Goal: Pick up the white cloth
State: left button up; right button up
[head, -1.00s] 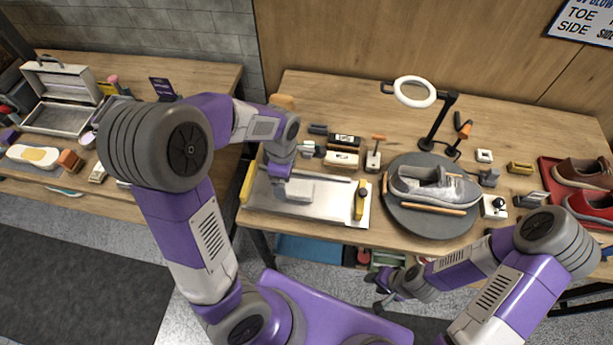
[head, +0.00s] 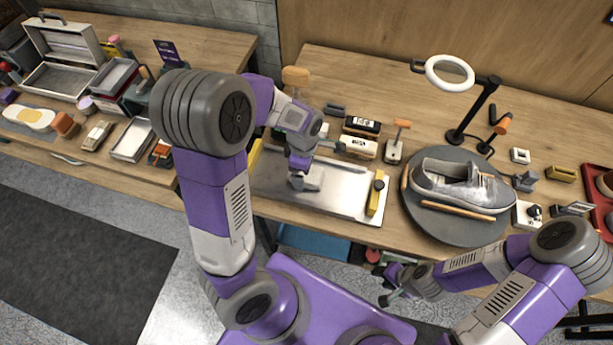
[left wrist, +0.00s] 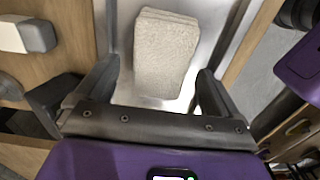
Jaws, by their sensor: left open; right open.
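The white cloth (left wrist: 166,50) lies folded on the metal tray (head: 345,190). In the head view the cloth (head: 309,178) is partly hidden under my left gripper (head: 300,176). In the left wrist view my left gripper (left wrist: 155,80) is open, with its two fingers apart to either side of the near part of the cloth; whether they touch it is unclear. My right gripper (head: 388,289) is open and empty, low in front of the table edge, away from the cloth.
A grey sneaker (head: 462,186) sits on a round turntable (head: 440,228) right of the tray. A yellow-and-black tool (head: 376,192) lies on the tray's right side. Brushes (head: 361,127) stand behind it. A ring lamp (head: 450,73) rises at the back. A side table (head: 190,45) is at left.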

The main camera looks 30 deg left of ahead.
pick_arm(q)
notch_tip(320, 180, down, 2)
jog(key=shift+f, duration=0.1)
jog(key=c, duration=1)
jog(key=shift+c, duration=0.2)
notch_tip(320, 180, up, 10)
jog(key=p, duration=0.3)
